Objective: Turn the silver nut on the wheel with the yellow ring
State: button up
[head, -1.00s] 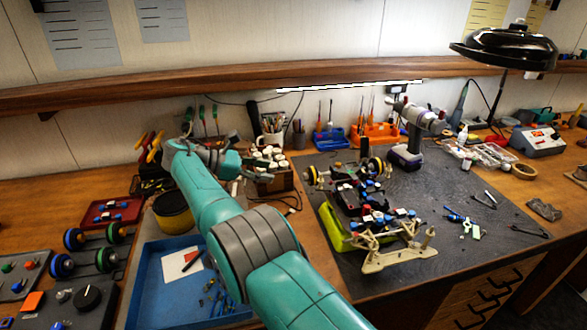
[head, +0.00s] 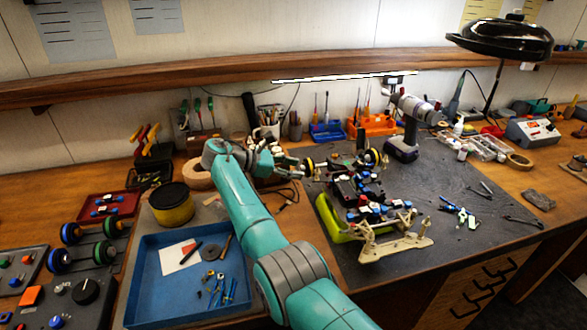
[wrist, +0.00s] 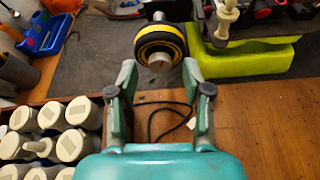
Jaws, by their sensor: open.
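The black wheel with the yellow ring (wrist: 162,42) is on the near side of the racecar in the wrist view, and a silver nut (wrist: 159,64) shows at its hub. In the head view that wheel (head: 309,165) sits at the car's back left, just right of my gripper. My gripper (wrist: 162,80) is open and empty, its two fingers pointing at the wheel with the nut between and just beyond the tips. Any contact cannot be told. The racecar (head: 362,196) rests on a lime-green stand (head: 342,222). A second yellow-ringed wheel (head: 372,158) is on its far side.
White cylindrical parts (wrist: 62,132) fill a box left of my gripper. A black cable (wrist: 172,118) lies on the wood beneath it. A power drill (head: 410,125) stands behind the car. A blue tray (head: 190,308) with small tools lies front left.

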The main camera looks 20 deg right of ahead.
jog(key=shift+d, duration=0.2)
grip_shut()
dwell(0.3)
jog(key=shift+s+f+m+t+h, duration=0.15)
jog(key=shift+m+t, duration=0.65)
jog(key=shift+m, duration=0.4)
jog(key=shift+s+m+t+h, duration=0.15)
jog(key=shift+m+t, duration=0.65)
jog(key=shift+m, duration=0.4)
